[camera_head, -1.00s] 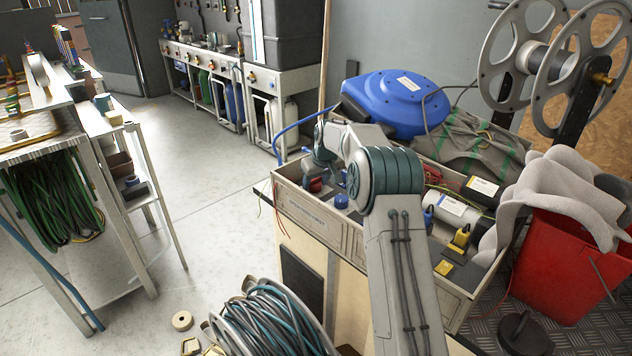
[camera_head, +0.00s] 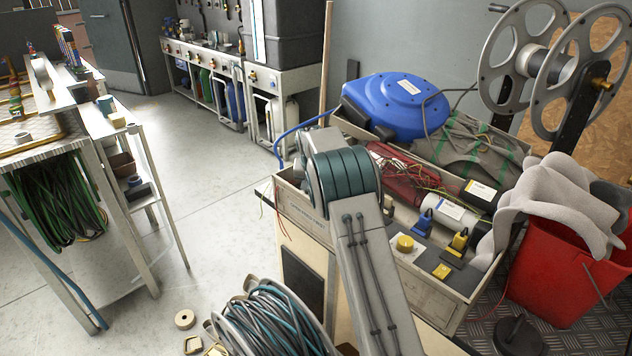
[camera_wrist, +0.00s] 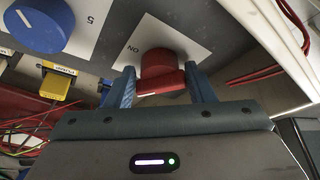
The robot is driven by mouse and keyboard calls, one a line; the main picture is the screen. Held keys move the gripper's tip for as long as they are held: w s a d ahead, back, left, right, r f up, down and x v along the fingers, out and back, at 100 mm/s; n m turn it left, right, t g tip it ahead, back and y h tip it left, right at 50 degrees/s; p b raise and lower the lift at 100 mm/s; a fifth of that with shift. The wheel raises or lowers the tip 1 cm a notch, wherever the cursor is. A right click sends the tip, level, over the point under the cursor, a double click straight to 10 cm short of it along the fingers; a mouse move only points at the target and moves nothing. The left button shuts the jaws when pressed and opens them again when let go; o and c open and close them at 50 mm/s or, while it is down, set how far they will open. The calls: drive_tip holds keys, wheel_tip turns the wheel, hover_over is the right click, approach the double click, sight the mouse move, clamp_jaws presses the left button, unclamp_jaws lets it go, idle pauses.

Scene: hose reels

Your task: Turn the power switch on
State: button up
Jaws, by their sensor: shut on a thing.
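The power switch is a red knob (camera_wrist: 157,62) on a white plate marked "ON" in the wrist view, with the lettering upside down. A pale line shows on its lower red part. My gripper (camera_wrist: 161,80) has one blue finger on each side of the knob and is shut on it. In the head view my arm covers the gripper and the red knob.
In the wrist view a large blue dial (camera_wrist: 41,22) and a yellow switch (camera_wrist: 58,84) sit left of the knob. The head view shows the crate-like bench (camera_head: 425,290) with a yellow round knob (camera_head: 405,243), a blue reel (camera_head: 397,103) behind and a red bucket (camera_head: 557,262) at right.

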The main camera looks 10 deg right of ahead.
drive_tip(key=m+p, duration=0.1)
drive_tip(key=m, duration=0.1)
drive_tip(key=m+h+p, duration=0.1)
drive_tip(key=m+g+p, duration=0.1)
drive_tip(key=m, duration=0.1)
drive_tip(key=shift+w+a+r+m+h, duration=0.1)
drive_tip(key=shift+a+r+m+h, duration=0.1)
drive_tip(key=shift+a+m+h, duration=0.15)
drive_tip(key=m+g+p, duration=0.1)
drive_tip(key=m, duration=0.1)
drive_tip(key=m+h+p, duration=0.1)
drive_tip(key=m+p, duration=0.1)
drive_tip(key=m, duration=0.1)
drive_tip(key=shift+w+f+g, duration=0.1)
drive_tip(key=shift+w+g, duration=0.05)
drive_tip(key=shift+g, duration=0.25)
drive_tip(key=o, duration=0.7)
drive_tip(key=v, duration=1.3)
drive_tip(key=shift+w+a+r+p, duration=0.1)
drive_tip(key=shift+a+r+p, duration=0.2)
drive_tip(key=shift+a, duration=0.05)
